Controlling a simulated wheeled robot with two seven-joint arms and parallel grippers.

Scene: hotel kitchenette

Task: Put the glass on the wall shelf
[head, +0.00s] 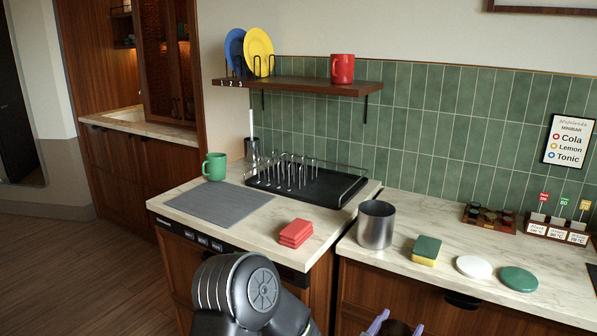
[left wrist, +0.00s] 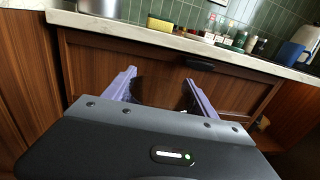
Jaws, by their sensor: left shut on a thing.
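The wall shelf (head: 310,86) is a dark wooden board on the green tiles. A blue plate (head: 235,50) and a yellow plate (head: 259,52) stand in a wire rack at its left, and a red mug (head: 342,68) stands nearer its right end. My left gripper (head: 396,328) is at the bottom edge, in front of the counter and below its top. Its purple fingers also show in the left wrist view (left wrist: 162,92). They are apart, shut on a see-through, dark-looking thing, apparently the glass (head: 396,327); its outline is hard to make out. My right gripper is out of view.
A black dish rack (head: 333,188), grey mat (head: 205,207), green mug (head: 214,167) and red cloth (head: 296,231) occupy the left counter. A steel pot (head: 376,226), sponge (head: 426,250), white disc (head: 474,266) and green disc (head: 518,279) stand on the right. The shelf between yellow plate and red mug is clear.

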